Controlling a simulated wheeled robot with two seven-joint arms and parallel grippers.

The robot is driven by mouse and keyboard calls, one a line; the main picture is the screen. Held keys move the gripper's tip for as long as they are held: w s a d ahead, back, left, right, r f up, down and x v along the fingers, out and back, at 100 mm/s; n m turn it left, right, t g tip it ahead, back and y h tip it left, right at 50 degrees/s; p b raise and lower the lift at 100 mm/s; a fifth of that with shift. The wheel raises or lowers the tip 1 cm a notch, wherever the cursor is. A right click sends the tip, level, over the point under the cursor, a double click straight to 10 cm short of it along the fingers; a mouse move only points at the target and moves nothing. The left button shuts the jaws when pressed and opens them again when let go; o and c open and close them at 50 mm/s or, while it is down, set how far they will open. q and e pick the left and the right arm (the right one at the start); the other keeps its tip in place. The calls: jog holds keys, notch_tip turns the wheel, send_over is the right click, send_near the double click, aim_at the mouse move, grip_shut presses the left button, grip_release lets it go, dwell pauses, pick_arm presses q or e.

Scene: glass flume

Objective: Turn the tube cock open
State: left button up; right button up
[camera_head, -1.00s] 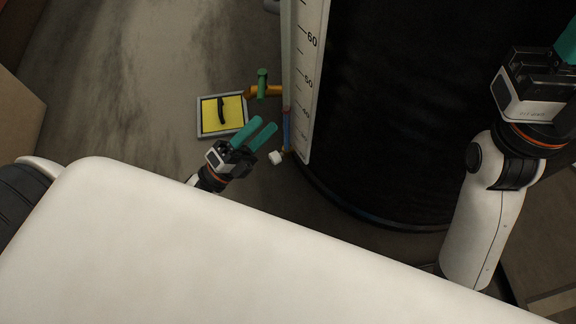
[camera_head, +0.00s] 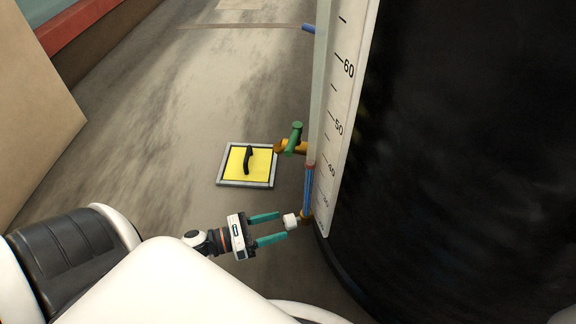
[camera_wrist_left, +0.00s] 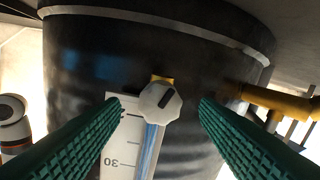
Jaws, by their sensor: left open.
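The tube cock is a small white faceted knob (camera_head: 290,221) with a short dark slanted mark, on a brass fitting at the foot of the clear sight tube (camera_head: 309,190) with blue liquid. In the left wrist view the knob (camera_wrist_left: 160,103) sits centred between my fingers, with a gap on each side. My left gripper (camera_head: 283,226) is open, its teal fingertips right at the knob. I cannot tell whether they reach past its face. My right gripper is not in view.
A white numbered scale (camera_head: 345,90) runs up the black tank (camera_head: 460,150) beside the tube. A brass pipe (camera_head: 283,146) with a green handle (camera_head: 294,138) sticks out above. A yellow panel (camera_head: 237,165) with a black handle lies on the floor.

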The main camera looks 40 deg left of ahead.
aim_at(285, 224)
pick_arm(q)
jog(key=shift+b+x, duration=0.5)
jog(key=shift+x, duration=1.55)
jog(key=shift+c, duration=0.6)
jog(key=c, duration=0.9)
